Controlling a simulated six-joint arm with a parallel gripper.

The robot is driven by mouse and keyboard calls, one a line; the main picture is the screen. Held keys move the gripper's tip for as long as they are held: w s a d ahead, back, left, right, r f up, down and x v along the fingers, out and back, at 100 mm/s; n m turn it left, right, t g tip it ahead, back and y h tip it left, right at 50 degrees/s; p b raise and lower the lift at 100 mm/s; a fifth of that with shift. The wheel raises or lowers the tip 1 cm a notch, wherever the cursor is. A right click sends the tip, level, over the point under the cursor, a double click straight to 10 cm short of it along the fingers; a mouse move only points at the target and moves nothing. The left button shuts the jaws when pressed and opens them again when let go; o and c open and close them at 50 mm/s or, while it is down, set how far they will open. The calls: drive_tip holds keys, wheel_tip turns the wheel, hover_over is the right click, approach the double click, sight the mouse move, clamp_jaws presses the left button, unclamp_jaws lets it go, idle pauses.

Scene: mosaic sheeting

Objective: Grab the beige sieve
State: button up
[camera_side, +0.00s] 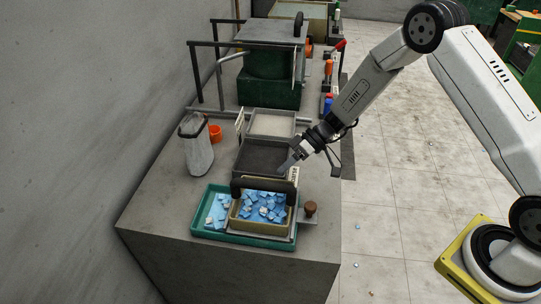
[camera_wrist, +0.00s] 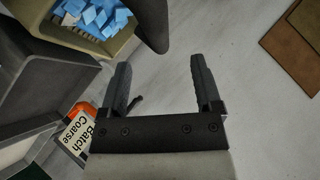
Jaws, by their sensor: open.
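The beige sieve (camera_side: 262,230) sits at the front of the bench over a green tray and holds blue and a few pale chips (camera_side: 262,206). Its dark handle (camera_side: 263,184) arches over its back side. In the wrist view the sieve's beige wall (camera_wrist: 120,40) is at the upper left, with the handle (camera_wrist: 153,22) beside it at the top. My gripper (camera_wrist: 160,72) is open and nothing is between its fingers. In the side view my gripper (camera_side: 287,168) is above and behind the sieve, near the handle and apart from the sieve as far as I can tell.
The green tray (camera_side: 203,228) has loose blue chips at its left. A dark grey bin (camera_side: 262,158) and a lighter bin (camera_side: 271,124) stand behind. A brown knob (camera_side: 310,208) is at right. A white bag (camera_side: 196,155) and orange cup (camera_side: 215,132) are at left.

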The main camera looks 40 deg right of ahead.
sight(263, 186)
drive_tip(key=shift+w+x, duration=0.2)
drive_tip(key=shift+x, duration=1.2)
drive_tip(key=shift+x, duration=2.55)
drive_tip(key=shift+f, duration=0.1)
clamp_jaws()
